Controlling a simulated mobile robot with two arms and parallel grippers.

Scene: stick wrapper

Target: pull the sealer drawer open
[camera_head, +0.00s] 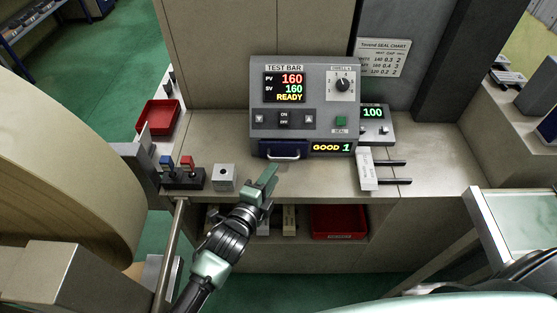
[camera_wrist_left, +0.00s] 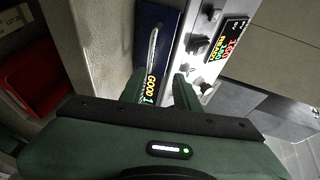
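The grey sealer (camera_head: 305,100) stands on the bench, its display reading 160 and READY. Its dark blue drawer front (camera_head: 268,147) is at the lower left of the sealer and looks flush with the housing. A pale bar handle (camera_head: 284,157) crosses it. In the left wrist view the handle (camera_wrist_left: 153,48) lies just beyond the fingertips, lined up with the gap. My left gripper (camera_head: 268,180) is just in front of and below the handle; its fingers (camera_wrist_left: 160,85) are apart with nothing between them. Contact with the handle is not visible. My right gripper is not in view.
A small grey block (camera_head: 224,177) and a stand with blue and red levers (camera_head: 182,175) are left of the gripper. A white block with dark rods (camera_head: 368,170) is to the right. Red trays sit at left (camera_head: 158,117) and on the lower shelf (camera_head: 338,221).

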